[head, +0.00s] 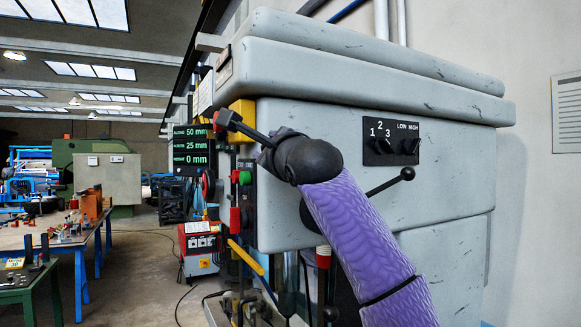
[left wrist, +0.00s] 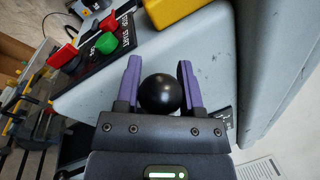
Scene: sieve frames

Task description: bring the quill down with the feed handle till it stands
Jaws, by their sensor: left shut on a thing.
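My left gripper (head: 264,154) is raised against the front of the grey drilling machine head (head: 350,120). In the left wrist view, its purple fingers (left wrist: 158,72) are shut on a black ball knob (left wrist: 160,94) of the feed handle. In the head view, my gripper and forearm hide that knob and most of the hub. Another feed handle spoke with a black ball (head: 407,174) sticks out to the right. A display (head: 194,150) reads 50 mm, 25 mm and 0 mm from top to bottom. I cannot clearly make out the quill below the head. My right gripper is not in view.
A panel with a green button (head: 245,178) and a red button (head: 235,219) is close to my left gripper; it also shows in the left wrist view (left wrist: 106,43). Speed knobs (head: 411,146) are on the head.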

